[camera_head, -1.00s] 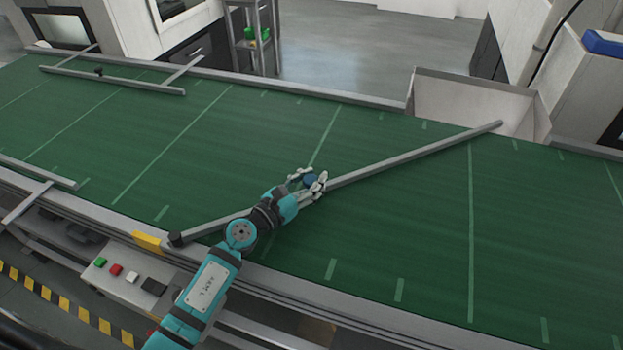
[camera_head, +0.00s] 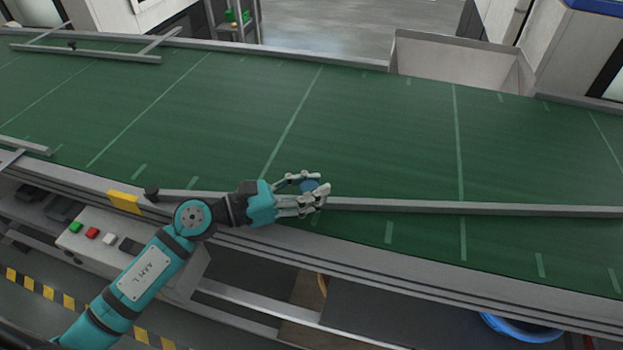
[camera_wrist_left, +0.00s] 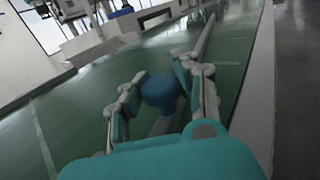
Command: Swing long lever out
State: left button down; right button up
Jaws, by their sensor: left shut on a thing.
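The long lever (camera_head: 470,208) is a grey bar lying low over the green belt (camera_head: 370,130). It runs from a dark pivot at the near edge, beside a yellow block, rightward nearly along the near rail. My left gripper (camera_head: 318,190) is shut on the lever's blue knob (camera_head: 309,185), about a third of the way along the bar. The left wrist view shows the blue knob (camera_wrist_left: 160,90) between the two fingers, with the bar running on past them. My right gripper is not in view.
A control box with green, red and white buttons (camera_head: 92,233) hangs on the near side. A pale chute (camera_head: 460,62) stands at the far edge. Short grey guide bars (camera_head: 90,52) are at the far left. A blue tub (camera_head: 520,327) is below. The belt holds no loose items.

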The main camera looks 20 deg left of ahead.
pick_arm(q)
jog(key=s, duration=0.1)
jog(key=s+m+g+b, duration=0.1)
jog(key=s+g+h+b, duration=0.1)
jog(key=shift+s+d+f, duration=0.1)
jog(key=shift+s+f, duration=0.1)
jog(key=shift+f, duration=0.15)
jog(key=s+b, duration=0.1)
jog(key=s+m+g+b, duration=0.1)
jog(key=s, duration=0.1)
jog(key=shift+r+m+g+h, duration=0.15)
jog(key=shift+m+g+h, duration=0.15)
jog(key=shift+h, duration=0.1)
jog(key=shift+s+d+r, duration=0.1)
jog(key=shift+s, duration=0.35)
jog(key=shift+g+b, duration=0.3)
jog(key=shift+g, duration=0.1)
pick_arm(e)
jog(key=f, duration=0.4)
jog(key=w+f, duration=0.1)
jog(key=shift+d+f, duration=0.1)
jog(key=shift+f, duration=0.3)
pick_arm(q)
jog(key=shift+s, duration=0.15)
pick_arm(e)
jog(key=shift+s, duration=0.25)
